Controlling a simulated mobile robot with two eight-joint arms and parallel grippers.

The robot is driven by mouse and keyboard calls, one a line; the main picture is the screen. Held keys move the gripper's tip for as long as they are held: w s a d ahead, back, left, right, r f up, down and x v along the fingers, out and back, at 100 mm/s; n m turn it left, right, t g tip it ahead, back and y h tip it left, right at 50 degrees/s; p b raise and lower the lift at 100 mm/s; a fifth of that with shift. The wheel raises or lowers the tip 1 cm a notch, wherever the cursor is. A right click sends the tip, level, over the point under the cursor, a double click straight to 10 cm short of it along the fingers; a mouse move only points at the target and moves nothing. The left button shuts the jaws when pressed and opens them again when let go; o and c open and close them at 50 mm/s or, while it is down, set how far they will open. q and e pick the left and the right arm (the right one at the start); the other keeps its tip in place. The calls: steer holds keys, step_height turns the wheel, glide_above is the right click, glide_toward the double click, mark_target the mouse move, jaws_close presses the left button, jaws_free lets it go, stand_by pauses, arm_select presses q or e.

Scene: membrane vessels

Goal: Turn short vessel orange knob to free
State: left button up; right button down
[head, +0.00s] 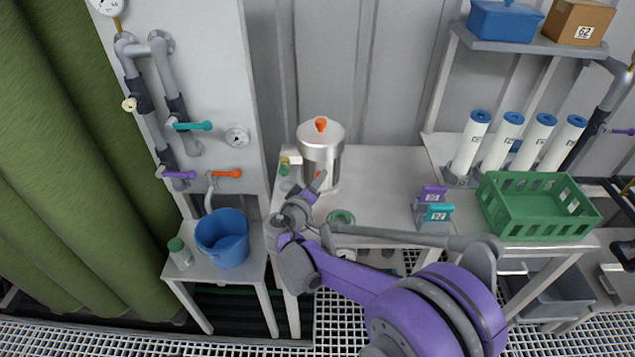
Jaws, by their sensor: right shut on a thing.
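The short vessel (319,152) is a silver metal pot standing upright at the back left of the grey table. An orange knob (321,124) sits on top of its lid, clear of my gripper. A second small orange part (318,174) shows low on its front, mostly hidden behind my fingers. My right gripper (318,182) is at the vessel's lower front and is shut on this low orange part, as far as I can tell; its fingers hide the contact. My left gripper is not in view.
A blue bucket (223,238) and pipes with coloured handles (192,126) are left. A small yellow-green fitting (286,165) is beside the vessel.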

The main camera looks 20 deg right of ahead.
stand_by(0.4)
steer(key=c, duration=0.5)
jaws_free()
steer(key=v, duration=1.1)
steer(key=s+d+f+m+g+y+p, duration=0.25)
steer(key=s+d+g, duration=0.35)
steer(key=s+d, duration=0.55)
steer(key=s+a+y, duration=0.1)
steer(key=s+y, duration=0.1)
steer(key=s, duration=0.2)
steer(key=s+a+f+m+g+y+p, duration=0.1)
steer(key=s+y, duration=0.1)
steer(key=s, duration=0.3)
steer(key=s+a+f+m+y, duration=0.1)
steer(key=s+a+y, duration=0.1)
steer(key=s, duration=0.3)
steer(key=shift+s+f+y, duration=0.15)
steer(key=shift+s+y, duration=0.1)
